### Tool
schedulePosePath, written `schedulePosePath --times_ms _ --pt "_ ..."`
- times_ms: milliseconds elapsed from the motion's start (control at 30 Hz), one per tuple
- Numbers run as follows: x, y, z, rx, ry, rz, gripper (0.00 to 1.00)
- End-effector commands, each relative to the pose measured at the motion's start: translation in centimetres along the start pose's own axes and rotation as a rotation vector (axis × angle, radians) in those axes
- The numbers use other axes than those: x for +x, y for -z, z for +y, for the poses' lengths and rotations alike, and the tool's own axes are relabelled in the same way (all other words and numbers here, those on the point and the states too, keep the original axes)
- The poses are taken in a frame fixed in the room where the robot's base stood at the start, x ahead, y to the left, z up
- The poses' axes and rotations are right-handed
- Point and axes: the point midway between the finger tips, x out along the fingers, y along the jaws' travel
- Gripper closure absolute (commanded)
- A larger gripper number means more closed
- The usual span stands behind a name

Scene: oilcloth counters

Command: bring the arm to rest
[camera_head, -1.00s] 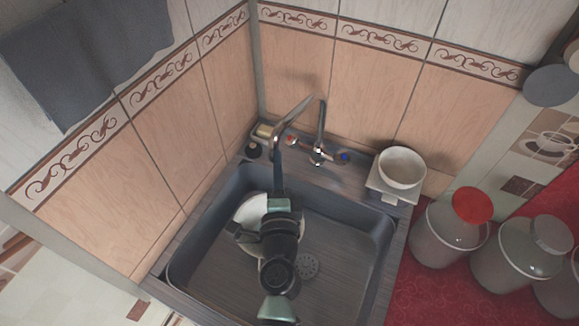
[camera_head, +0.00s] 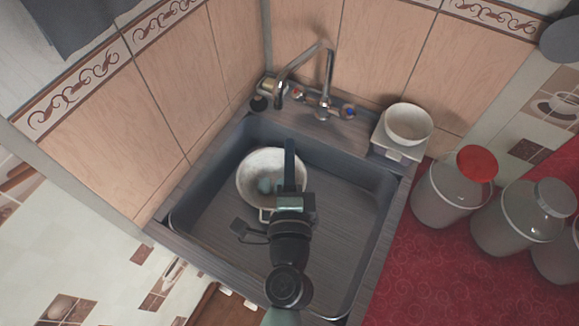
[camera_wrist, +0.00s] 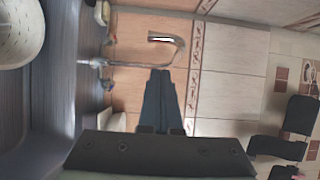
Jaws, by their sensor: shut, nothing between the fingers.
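My gripper (camera_head: 290,147) is over the sink, its fingers together with nothing between them. The shut fingers also show in the wrist view (camera_wrist: 160,78), with the tap behind them. A white pot (camera_head: 262,163) sits in the grey sink (camera_head: 338,233), beside and partly behind my gripper. Something pale teal lies inside the pot. My wrist and arm hide part of the sink floor and part of the pot's near side.
A metal tap (camera_head: 326,90) stands at the sink's back edge, against the tiled wall. A white bowl (camera_head: 409,122) sits on a small stand at the back right. Grey canisters, one with a red lid (camera_head: 477,164), stand on the red oilcloth (camera_head: 425,270) at right.

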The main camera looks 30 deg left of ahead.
Motion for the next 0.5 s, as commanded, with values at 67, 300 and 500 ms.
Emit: schedulePosePath --times_ms 67,300,500 --pt "-1.1 0.0 0.3 0.001 -0.002 0.002 1.00" --pt "-2.4 -0.2 0.1 0.000 0.000 0.001 1.00" --pt "-2.5 -0.2 0.0 0.000 0.000 0.001 1.00"
